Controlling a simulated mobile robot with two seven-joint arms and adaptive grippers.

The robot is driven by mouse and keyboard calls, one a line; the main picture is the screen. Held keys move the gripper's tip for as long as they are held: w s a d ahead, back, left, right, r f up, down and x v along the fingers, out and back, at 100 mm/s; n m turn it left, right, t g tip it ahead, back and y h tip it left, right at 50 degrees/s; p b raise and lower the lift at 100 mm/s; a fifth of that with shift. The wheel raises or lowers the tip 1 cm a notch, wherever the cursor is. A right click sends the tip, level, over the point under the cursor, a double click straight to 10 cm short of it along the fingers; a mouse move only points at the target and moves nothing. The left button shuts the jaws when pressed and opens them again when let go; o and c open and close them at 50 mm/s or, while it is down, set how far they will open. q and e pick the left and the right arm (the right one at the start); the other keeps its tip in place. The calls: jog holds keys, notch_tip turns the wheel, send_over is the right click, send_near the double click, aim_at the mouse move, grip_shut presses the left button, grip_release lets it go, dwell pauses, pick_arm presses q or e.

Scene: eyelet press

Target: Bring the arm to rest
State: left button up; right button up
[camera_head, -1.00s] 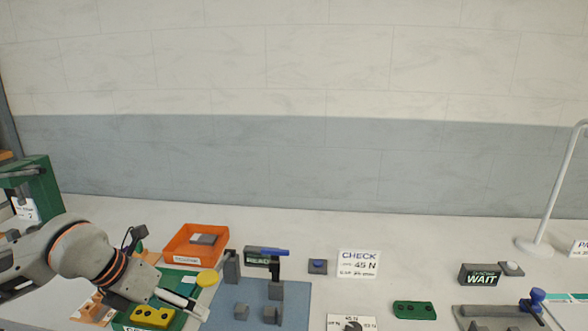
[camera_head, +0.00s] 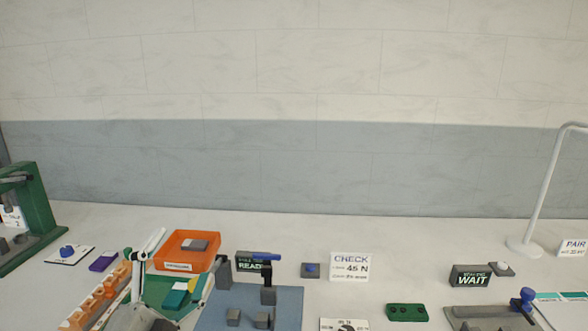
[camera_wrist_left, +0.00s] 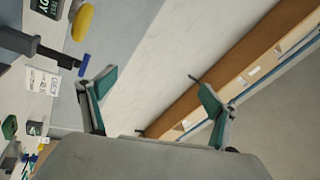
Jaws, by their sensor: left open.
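My left gripper (camera_head: 182,258) is at the lower left of the head view, fingers spread and pointing away over the bench. In the left wrist view its two fingers (camera_wrist_left: 140,76) stand wide apart with nothing between them. The fingers overlap the orange bin (camera_head: 163,261) and the green mat (camera_head: 155,288) in the head view; I see no clear contact with either. My right gripper is not in view.
A green press (camera_head: 38,200) stands at far left, and an orange rack (camera_head: 93,298) lies left of the gripper. A blue mat (camera_head: 290,300) with grey blocks and a READY sign (camera_head: 251,262) lies right. A lamp (camera_head: 543,200) stands far right.

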pick_arm(q)
jog(key=s+a+f+n+g+y, duration=0.2)
jog(key=a+f+n+g+y, duration=0.35)
jog(key=f, duration=0.45)
jog(key=s+a+f+n+g+y, duration=0.1)
jog(key=s+a+f+g, duration=0.35)
jog(key=s+f, duration=0.5)
jog(key=s+a+f+n+g+y, duration=0.2)
jog(key=s+a+f+g, duration=0.2)
jog(key=s+a+f, duration=0.5)
jog(key=w+d+f+n+t+h, duration=0.2)
jog(key=d+f+h, duration=0.6)
jog(key=d+f, duration=0.8)
jog(key=d+t, duration=0.1)
jog(key=d, duration=0.2)
jog(key=shift+w+d, duration=0.25)
jog(key=shift+w, duration=0.15)
